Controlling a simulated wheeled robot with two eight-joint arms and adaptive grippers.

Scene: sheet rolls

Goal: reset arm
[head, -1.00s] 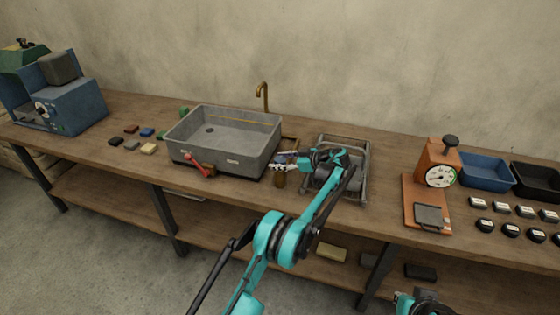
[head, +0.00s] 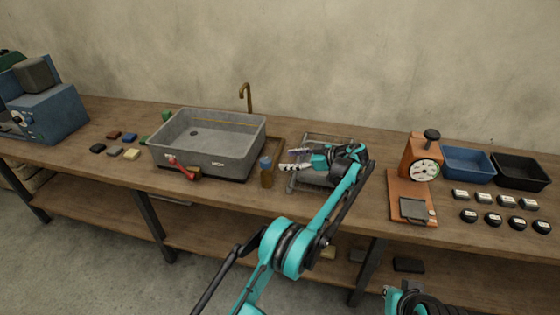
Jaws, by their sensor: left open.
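My left arm reaches up from the bottom of the head view. Its gripper (head: 291,160) is open and empty above the left part of a grey wire rack (head: 309,140), with its fingers pointing left. The gripper and forearm hide much of the rack. A brown bottle with a blue cap (head: 267,176) stands upright on the bench just left of the rack, apart from the gripper. Part of my right arm shows at the bottom right edge; its gripper cannot be made out.
A grey sink basin (head: 208,152) with a red-handled tool (head: 181,170) at its front stands left of the bottle. A brass tap (head: 246,96) rises behind. An orange scale (head: 418,165), a blue bin (head: 466,163) and a black bin (head: 519,172) stand right. Bench between rack and scale is clear.

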